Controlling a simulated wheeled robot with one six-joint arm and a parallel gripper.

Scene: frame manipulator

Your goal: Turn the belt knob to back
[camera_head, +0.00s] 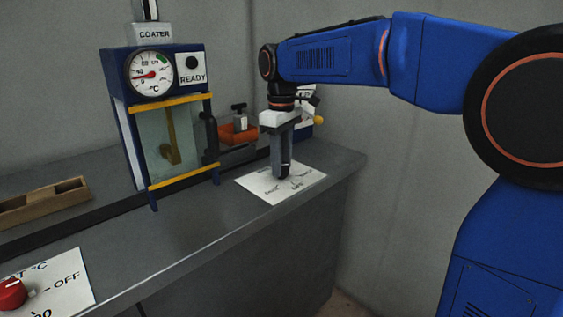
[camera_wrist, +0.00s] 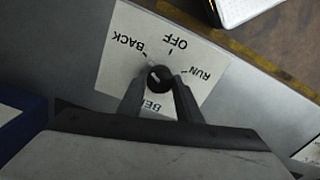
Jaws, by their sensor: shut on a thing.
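The belt knob (camera_wrist: 159,78) is a small black round knob on a white label plate (camera_wrist: 120,72), which also shows on the bench in the head view (camera_head: 254,184). The plate reads BACK, OFF and RUN, with another word partly hidden behind my fingers. A pale mark shows on the knob; its exact direction is hard to tell, but it seems to lean toward the BACK side. My gripper (camera_wrist: 159,88) is shut on the knob, one finger on each side. In the head view my gripper (camera_head: 283,174) points straight down and hides the knob.
A blue coater machine (camera_head: 117,95) with a dial and READY sign stands behind the bench's front strip. An orange tray (camera_head: 238,138) is behind my gripper. A red knob (camera_head: 12,294) on another plate is at front left. A wooden tray (camera_head: 40,203) lies far left.

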